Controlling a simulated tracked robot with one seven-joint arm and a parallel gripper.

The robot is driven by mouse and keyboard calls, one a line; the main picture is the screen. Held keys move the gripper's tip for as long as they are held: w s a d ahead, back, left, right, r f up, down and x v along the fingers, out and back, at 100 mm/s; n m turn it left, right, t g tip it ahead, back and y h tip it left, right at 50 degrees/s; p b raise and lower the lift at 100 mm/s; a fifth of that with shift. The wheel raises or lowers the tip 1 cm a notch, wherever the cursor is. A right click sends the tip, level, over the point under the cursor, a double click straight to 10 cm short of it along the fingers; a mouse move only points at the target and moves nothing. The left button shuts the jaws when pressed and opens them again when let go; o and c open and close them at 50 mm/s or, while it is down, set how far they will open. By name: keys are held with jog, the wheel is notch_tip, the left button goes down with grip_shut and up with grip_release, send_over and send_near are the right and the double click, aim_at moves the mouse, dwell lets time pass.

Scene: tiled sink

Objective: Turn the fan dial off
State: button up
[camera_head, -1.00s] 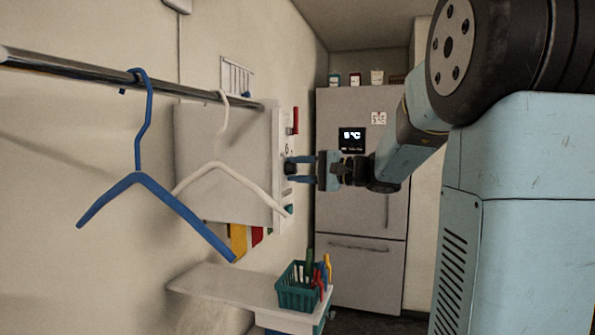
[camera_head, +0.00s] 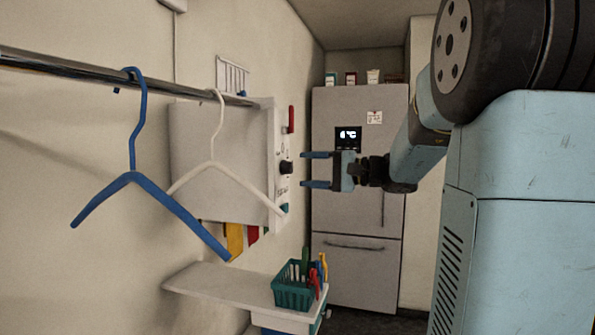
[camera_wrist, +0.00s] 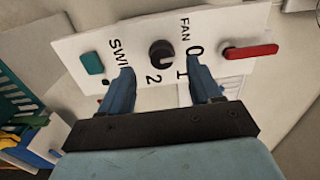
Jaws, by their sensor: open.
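The fan dial is a black round knob (camera_wrist: 161,54) on a white control panel (camera_wrist: 95,42), with "FAN", "0", "1" and "2" printed around it in the wrist view. In the head view the dial (camera_head: 286,167) sticks out from the panel's edge, facing right. My gripper (camera_head: 305,170) is open and empty, to the right of the dial and apart from it. In the wrist view my gripper's blue fingers (camera_wrist: 160,82) lie on either side below the dial. The dial's exact pointer setting is hard to read.
A red lever (camera_wrist: 250,52) and a teal switch (camera_wrist: 92,63) flank the dial on the panel. A white hanger (camera_head: 212,165) and a blue hanger (camera_head: 131,178) hang from a rail at left. A teal basket (camera_head: 293,293) sits below. A fridge (camera_head: 345,215) stands behind.

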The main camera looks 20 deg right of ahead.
jog(key=v, duration=0.9)
jog(key=shift+d+f, duration=0.1)
jog(key=s+a+f+n+g+h, duration=0.2)
jog(key=s+a+f+g+h, duration=0.3)
jog(key=s+a+f, duration=0.6)
jog(key=s+f+n+h, duration=0.5)
jog(key=s+f+h, duration=0.1)
jog(key=s+h, duration=0.3)
jog(key=shift+s+h, duration=0.2)
jog(key=shift+h, duration=0.1)
jog(key=shift+f, duration=0.15)
